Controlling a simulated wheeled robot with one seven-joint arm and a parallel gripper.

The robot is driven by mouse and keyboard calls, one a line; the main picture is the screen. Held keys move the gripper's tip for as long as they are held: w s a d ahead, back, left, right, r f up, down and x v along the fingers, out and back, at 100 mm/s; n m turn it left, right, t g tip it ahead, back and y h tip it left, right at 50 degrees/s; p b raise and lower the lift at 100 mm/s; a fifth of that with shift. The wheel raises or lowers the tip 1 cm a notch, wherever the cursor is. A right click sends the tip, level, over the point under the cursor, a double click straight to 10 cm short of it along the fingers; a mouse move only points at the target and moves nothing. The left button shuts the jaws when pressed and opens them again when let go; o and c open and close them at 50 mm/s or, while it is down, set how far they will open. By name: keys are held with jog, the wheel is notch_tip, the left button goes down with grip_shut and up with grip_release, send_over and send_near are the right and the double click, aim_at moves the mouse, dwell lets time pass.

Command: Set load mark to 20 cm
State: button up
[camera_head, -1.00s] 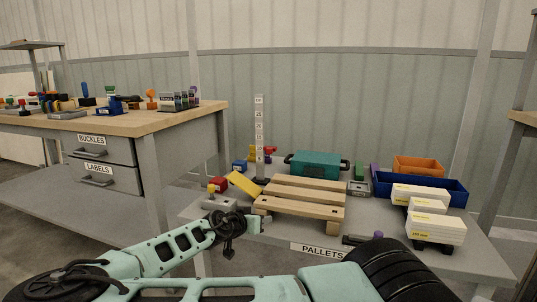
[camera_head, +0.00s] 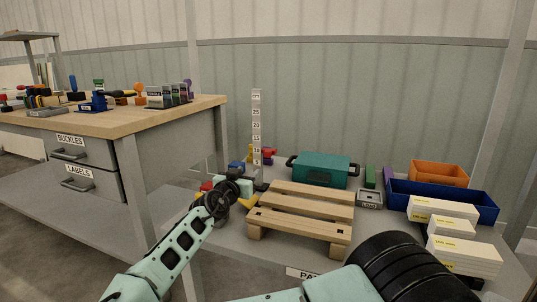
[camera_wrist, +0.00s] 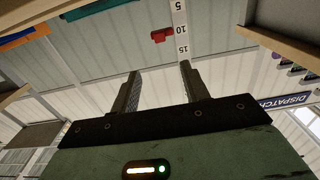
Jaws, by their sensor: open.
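A pale upright scale (camera_head: 256,126) stands on the table behind the pallet, with numbers rising through 10, 15, 20 and 25. A red piece (camera_head: 269,154), which looks like the load mark, sits beside it near the 10. In the wrist view the scale (camera_wrist: 180,30) appears inverted, and the red piece (camera_wrist: 161,36) is close to the 10. My gripper (camera_head: 260,186) is in front of the scale's foot, left of the pallet. In the wrist view its fingers (camera_wrist: 158,70) are apart with nothing between them, and the red piece is beyond the tips.
A wooden pallet (camera_head: 300,213) lies right of my gripper. A teal case (camera_head: 325,170) is behind it. A blue bin (camera_head: 442,200), an orange bin (camera_head: 438,173) and white stacked blocks (camera_head: 464,259) are at right. A workbench (camera_head: 110,117) stands at left.

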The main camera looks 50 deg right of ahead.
aim_at(267, 154)
jog(key=b+x, duration=0.1)
jog(key=x, duration=1.5)
jog(key=shift+d+b, duration=0.4)
